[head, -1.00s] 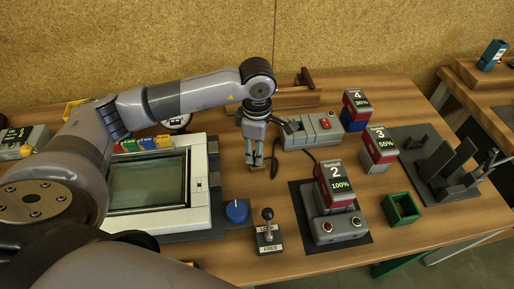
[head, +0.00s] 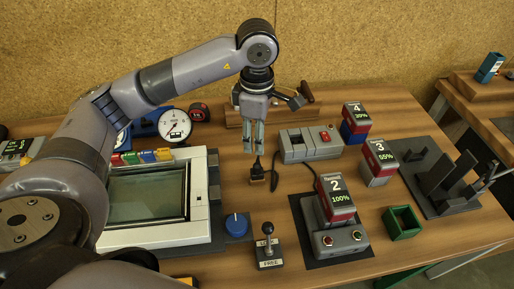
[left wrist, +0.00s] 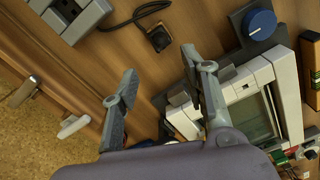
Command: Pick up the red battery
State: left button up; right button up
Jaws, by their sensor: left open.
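Several block-shaped units with black labelled tops and red parts stand on the right of the table in the head view. Unit 2 (head: 337,197), marked 100%, sits in a grey station with buttons. Unit 3 (head: 379,160), marked 55%, has a red body on a grey base. Unit 4 (head: 356,121), marked 30%, is red above blue. I cannot tell which is the red battery. My left gripper (head: 253,137) is open and empty, left of these units, above a black cable plug (head: 257,172). The left wrist view shows its spread fingers (left wrist: 158,62) and the plug (left wrist: 159,38).
A grey box with a red switch (head: 310,144) stands right of the left gripper. A screen frame (head: 200,205), blue knob (head: 237,225) and lever (head: 268,245) are nearer. An empty green holder (head: 402,222) and dark metal fixture (head: 445,182) stand at right.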

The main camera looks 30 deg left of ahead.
aim_at(336, 199)
jog(key=k+l, duration=0.5)
jog(key=k, duration=0.2)
jog(key=k+l, duration=0.5)
jog(key=k, duration=0.15)
